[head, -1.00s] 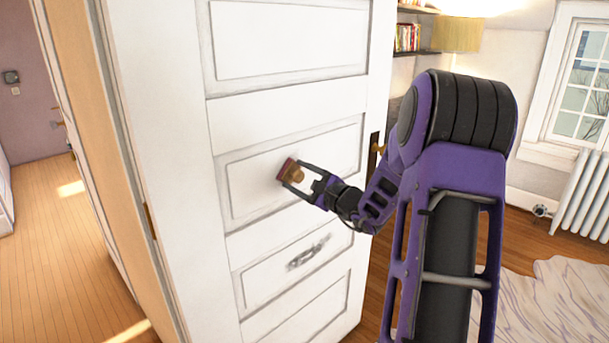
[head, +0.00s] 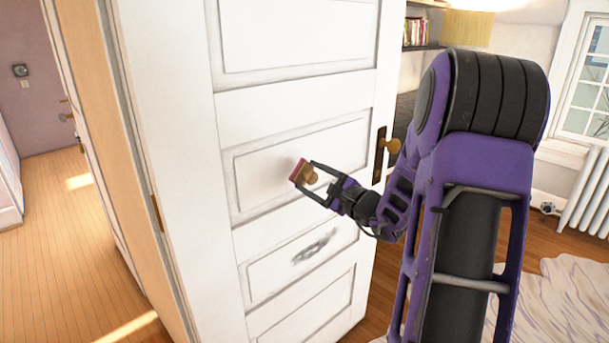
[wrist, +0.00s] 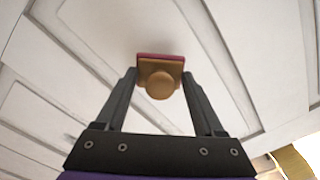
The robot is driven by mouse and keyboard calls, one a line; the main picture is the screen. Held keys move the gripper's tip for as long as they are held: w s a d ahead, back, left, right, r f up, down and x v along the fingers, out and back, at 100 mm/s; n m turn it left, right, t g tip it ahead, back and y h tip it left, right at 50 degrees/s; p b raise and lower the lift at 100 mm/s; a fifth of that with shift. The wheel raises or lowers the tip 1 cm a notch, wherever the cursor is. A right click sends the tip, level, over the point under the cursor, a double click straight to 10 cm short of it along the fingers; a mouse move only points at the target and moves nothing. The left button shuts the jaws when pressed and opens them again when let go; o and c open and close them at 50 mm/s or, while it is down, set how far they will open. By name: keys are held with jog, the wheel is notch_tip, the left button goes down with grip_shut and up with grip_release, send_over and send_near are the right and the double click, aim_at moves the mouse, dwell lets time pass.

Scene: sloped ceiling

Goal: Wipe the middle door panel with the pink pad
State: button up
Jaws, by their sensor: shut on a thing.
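The pink pad (head: 297,170) has a tan wooden back with a round knob. My gripper (head: 309,174) is shut on the knob, and the pad's pink face is turned toward the door. In the wrist view the pad (wrist: 160,56) sits between the two fingertips (wrist: 160,80). The white door has several recessed panels. The pad is in front of the middle panel (head: 265,180), at or very near its surface; I cannot tell if it touches. A faint grey smudge shows on that panel near the pad. A darker grey smear (head: 314,247) marks the panel below.
A brass doorknob (head: 392,146) sticks out at the door's right edge, close to my arm. A radiator (head: 588,196) and window stand at the far right, a pale rug (head: 560,290) on the floor. Wooden floor (head: 80,260) is open at left.

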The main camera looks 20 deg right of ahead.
jog(key=shift+v, duration=0.9)
jog(key=shift+d, duration=0.1)
jog(key=shift+v, duration=1.5)
